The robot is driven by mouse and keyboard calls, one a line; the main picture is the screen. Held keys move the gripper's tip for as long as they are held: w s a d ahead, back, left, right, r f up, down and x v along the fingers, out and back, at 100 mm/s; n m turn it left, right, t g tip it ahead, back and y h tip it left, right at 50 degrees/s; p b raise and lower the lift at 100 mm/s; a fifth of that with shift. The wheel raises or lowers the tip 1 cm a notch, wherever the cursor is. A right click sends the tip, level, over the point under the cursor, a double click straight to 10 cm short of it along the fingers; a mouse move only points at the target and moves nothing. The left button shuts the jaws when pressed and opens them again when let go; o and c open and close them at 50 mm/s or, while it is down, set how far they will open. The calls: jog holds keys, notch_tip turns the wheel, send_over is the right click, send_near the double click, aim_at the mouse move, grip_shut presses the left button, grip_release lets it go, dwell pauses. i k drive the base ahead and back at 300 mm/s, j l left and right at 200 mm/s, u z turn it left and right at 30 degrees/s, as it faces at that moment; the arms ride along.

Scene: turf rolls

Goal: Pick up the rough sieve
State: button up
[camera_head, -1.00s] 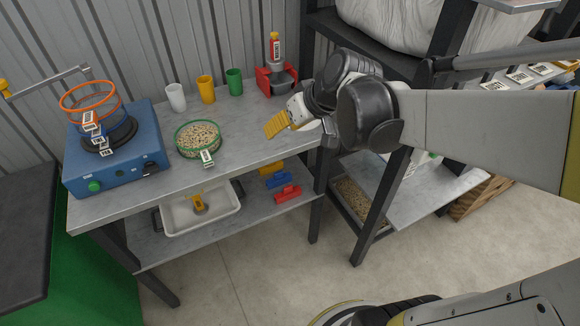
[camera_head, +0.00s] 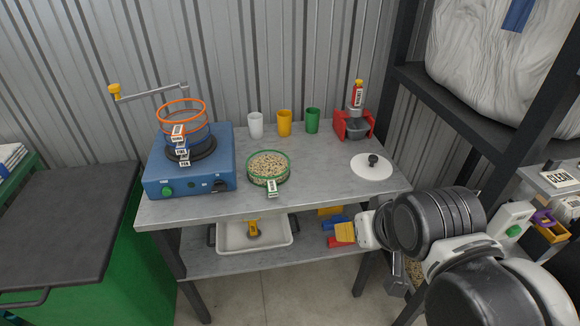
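An orange-rimmed sieve (camera_head: 183,113) tops a stack on the blue shaker (camera_head: 190,163) at the left of the table. Below it are a blue ring and a dark base. White labels hang on the stack's front; their print is too small to read surely. A green-rimmed sieve (camera_head: 268,168) full of pale grains stands on the tabletop, also labelled. The finger gap cannot be made out.
White (camera_head: 255,125), yellow (camera_head: 284,123) and green (camera_head: 313,120) cups stand at the back. A red holder (camera_head: 354,125) with a bottle and a white lid (camera_head: 372,166) are at right. A crank arm (camera_head: 150,91) reaches beside the stack. A tray (camera_head: 252,234) sits on the lower shelf.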

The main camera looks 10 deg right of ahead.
aim_at(176, 118)
jog(key=i+l+u, duration=0.1)
jog(key=i+u, duration=0.25)
jog(key=i+l+u, duration=0.2)
jog(key=i+u, duration=0.2)
